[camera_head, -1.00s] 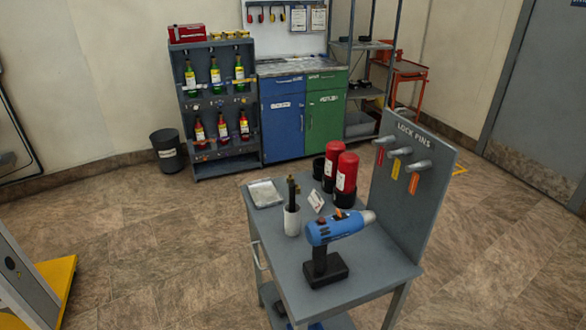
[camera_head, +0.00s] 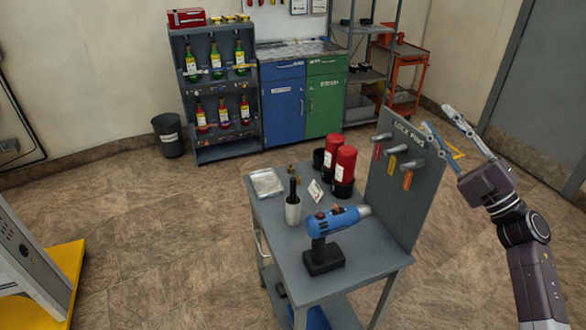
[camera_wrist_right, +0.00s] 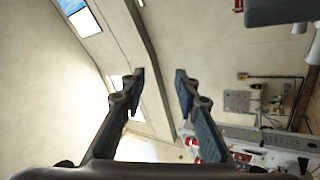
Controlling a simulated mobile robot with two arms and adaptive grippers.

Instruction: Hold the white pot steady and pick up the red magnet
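The white pot (camera_head: 293,211) stands upright on the grey trolley table (camera_head: 270,222), left of the blue drill. A dark, narrow item (camera_head: 293,188) sticks up out of it. I cannot clearly make out the red magnet; a small red spot (camera_head: 320,215) shows at the top of the drill, too small to identify. My right gripper (camera_head: 437,118) is raised at the right, beside the lock-pin board and well away from the pot. Its fingers are apart and empty, as the right wrist view (camera_wrist_right: 160,76) also shows. My left gripper is not in view.
The blue drill (camera_head: 334,221) stands upright on the table. Two red cylinders (camera_head: 345,165) stand behind it. A silver tray (camera_head: 266,182) and a small white card (camera_head: 315,190) lie nearby. The upright lock-pin board (camera_head: 408,185) edges the table's right side. The floor left of the table is free.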

